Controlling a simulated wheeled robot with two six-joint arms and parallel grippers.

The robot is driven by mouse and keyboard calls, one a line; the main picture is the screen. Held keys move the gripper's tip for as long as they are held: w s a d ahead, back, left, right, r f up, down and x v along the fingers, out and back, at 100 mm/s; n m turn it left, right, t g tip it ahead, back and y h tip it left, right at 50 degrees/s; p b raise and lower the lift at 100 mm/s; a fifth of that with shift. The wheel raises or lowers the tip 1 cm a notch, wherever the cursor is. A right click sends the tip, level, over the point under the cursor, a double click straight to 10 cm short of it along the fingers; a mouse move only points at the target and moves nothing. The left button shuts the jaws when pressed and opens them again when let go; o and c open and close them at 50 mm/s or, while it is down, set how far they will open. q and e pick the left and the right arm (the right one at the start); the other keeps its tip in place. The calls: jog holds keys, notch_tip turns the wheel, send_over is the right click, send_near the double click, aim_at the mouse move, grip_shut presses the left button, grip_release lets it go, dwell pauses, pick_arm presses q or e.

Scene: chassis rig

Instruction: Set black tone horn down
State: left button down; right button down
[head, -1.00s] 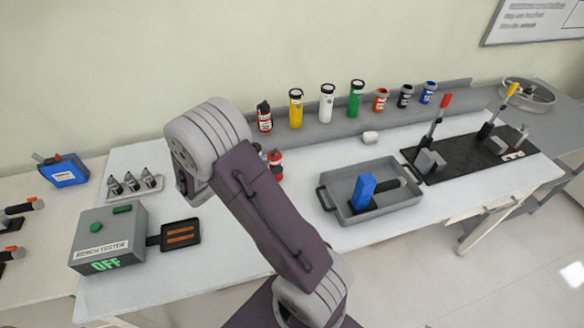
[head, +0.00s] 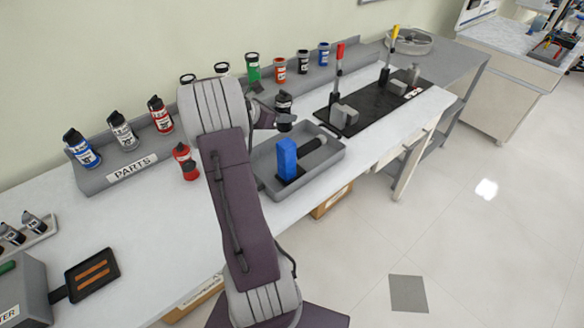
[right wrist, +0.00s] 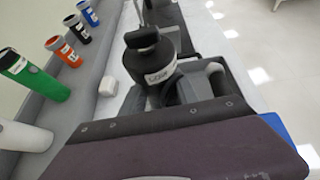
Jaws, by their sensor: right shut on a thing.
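The black tone horn (head: 284,103) has a white label. My right gripper (head: 272,116) is shut on it and holds it beside the back edge of the grey tray (head: 333,155). In the right wrist view the horn (right wrist: 152,68) shows close up, with a label that seems to read "LOW", and the tray lies behind and below it. The gripper's fingers are mostly hidden by my arm and the horn. I cannot tell whether the horn touches anything below. My left gripper is not in view.
The tray holds a blue block (head: 286,158) and a dark cylinder (head: 310,146). A black board (head: 365,113) with red- and yellow-topped levers lies to its right. A parts shelf (head: 128,170) with several canisters runs along the back. White tabletop is clear at left (head: 150,230).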

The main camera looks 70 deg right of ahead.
aim_at(291, 129)
jog(key=shift+s+d+r+m, duration=0.15)
jog(key=shift+s+d, duration=0.1)
jog(key=shift+s, duration=0.25)
jog(key=shift+s+d+m, duration=0.15)
jog(key=shift+s+d, duration=0.1)
jog(key=shift+s, duration=0.25)
notch_tip(291, 129, down, 6)
jog(key=shift+f+b, duration=0.2)
jog(key=shift+b, duration=0.55)
notch_tip(291, 129, down, 3)
jog(key=shift+f+b, duration=0.15)
jog(key=shift+b, duration=0.25)
jog(key=shift+f, duration=0.2)
jog(key=shift+f, duration=0.2)
jog(key=c, duration=0.9)
grip_release()
